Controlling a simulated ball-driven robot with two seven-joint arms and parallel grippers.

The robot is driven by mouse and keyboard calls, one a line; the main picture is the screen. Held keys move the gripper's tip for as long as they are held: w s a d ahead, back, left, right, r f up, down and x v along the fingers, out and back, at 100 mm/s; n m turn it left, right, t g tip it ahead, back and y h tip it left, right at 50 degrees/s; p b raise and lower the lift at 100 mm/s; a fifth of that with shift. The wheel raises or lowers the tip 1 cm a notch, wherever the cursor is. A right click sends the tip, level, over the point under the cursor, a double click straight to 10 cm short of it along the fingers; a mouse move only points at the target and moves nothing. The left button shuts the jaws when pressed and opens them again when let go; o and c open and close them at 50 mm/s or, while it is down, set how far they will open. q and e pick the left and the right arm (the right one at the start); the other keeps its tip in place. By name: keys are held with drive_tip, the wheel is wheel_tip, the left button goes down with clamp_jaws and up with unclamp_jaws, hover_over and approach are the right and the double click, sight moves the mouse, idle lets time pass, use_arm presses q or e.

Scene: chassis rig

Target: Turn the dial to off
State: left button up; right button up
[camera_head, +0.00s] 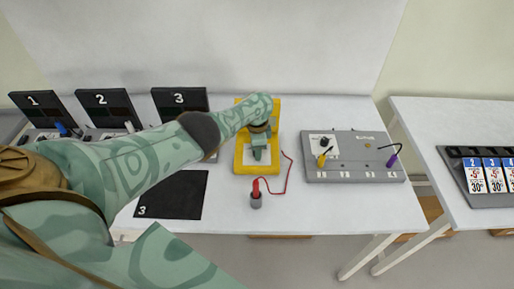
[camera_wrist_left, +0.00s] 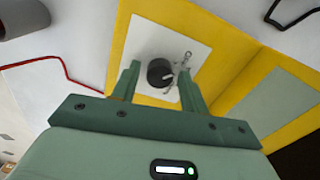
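The fingers of my left gripper (camera_wrist_left: 158,71) are apart, one on each side of the dial in the picture. I cannot tell whether they touch it. The dial is hidden in the head view. My right gripper is not in view.
A red lead runs from the meter to a red probe in a grey holder (camera_head: 256,201). A grey panel (camera_head: 352,172) with yellow and purple probes stands right. Numbered black displays (camera_head: 180,100) stand left, with a black mat (camera_head: 186,197) in front. A second table (camera_head: 440,125) holds cards.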

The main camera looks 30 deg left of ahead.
use_arm(q)
wheel_tip(320, 180, up, 16)
drive_tip(key=p, duration=1.2)
drive_tip(key=shift+s+d+r, duration=0.15)
